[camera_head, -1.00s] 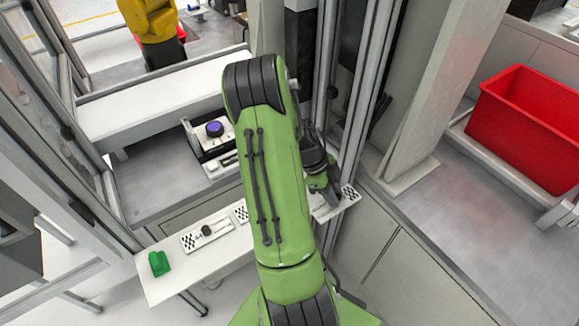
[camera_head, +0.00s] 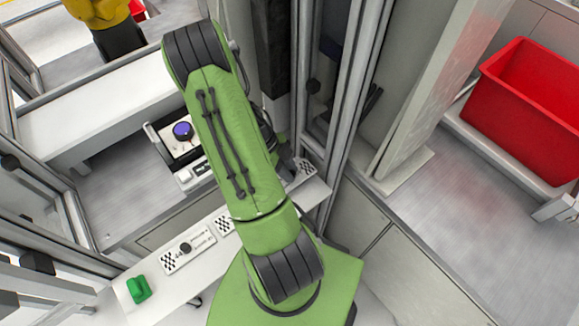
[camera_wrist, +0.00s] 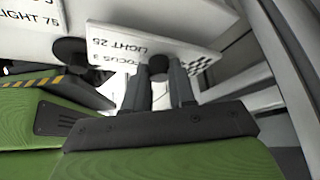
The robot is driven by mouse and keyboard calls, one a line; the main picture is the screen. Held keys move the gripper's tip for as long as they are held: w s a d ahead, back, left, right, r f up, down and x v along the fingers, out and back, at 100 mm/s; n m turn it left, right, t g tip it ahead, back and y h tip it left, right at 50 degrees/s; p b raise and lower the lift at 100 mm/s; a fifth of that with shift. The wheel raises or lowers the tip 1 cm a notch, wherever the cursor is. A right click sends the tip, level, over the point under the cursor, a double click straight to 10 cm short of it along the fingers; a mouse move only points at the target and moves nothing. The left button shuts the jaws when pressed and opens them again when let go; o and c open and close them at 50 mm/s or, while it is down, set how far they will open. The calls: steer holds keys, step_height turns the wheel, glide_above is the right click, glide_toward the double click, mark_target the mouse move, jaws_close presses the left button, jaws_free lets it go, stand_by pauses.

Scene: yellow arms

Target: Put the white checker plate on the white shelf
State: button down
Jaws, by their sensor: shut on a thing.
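A white checker plate (camera_wrist: 135,44) with a black knob and printed text is in my gripper (camera_wrist: 158,78). The fingers are shut on its knob in the wrist view. In the head view the checkered end of a plate (camera_head: 302,170) shows beside my dark gripper, at the right end of a long white ledge (camera_head: 130,272); I cannot tell whether it touches the ledge. My green arm hides much of it. A second checker plate with a knob (camera_head: 188,249) lies on the ledge further left, and part of a third (camera_head: 224,223) shows beside my arm. A broad white shelf (camera_head: 95,120) is behind.
A green object (camera_head: 139,289) is on the left end of the ledge. A device with a blue-purple knob (camera_head: 183,131) stands beyond it. Grey metal posts (camera_head: 345,100) rise close to my gripper's right. A red bin (camera_head: 530,108) is at the far right.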

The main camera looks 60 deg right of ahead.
steer(key=shift+w+a+b, duration=0.15)
steer(key=shift+a+b, duration=0.15)
steer(key=shift+a, duration=0.1)
steer(key=shift+d+f, duration=0.2)
steer(key=shift+f, duration=0.1)
steer(key=shift+f+b, duration=0.2)
steer(key=shift+b, duration=0.3)
steer(key=shift+a, duration=0.1)
steer(key=c, duration=0.9)
jaws_free()
steer(key=shift+c, duration=0.2)
steer(key=shift+r, duration=0.1)
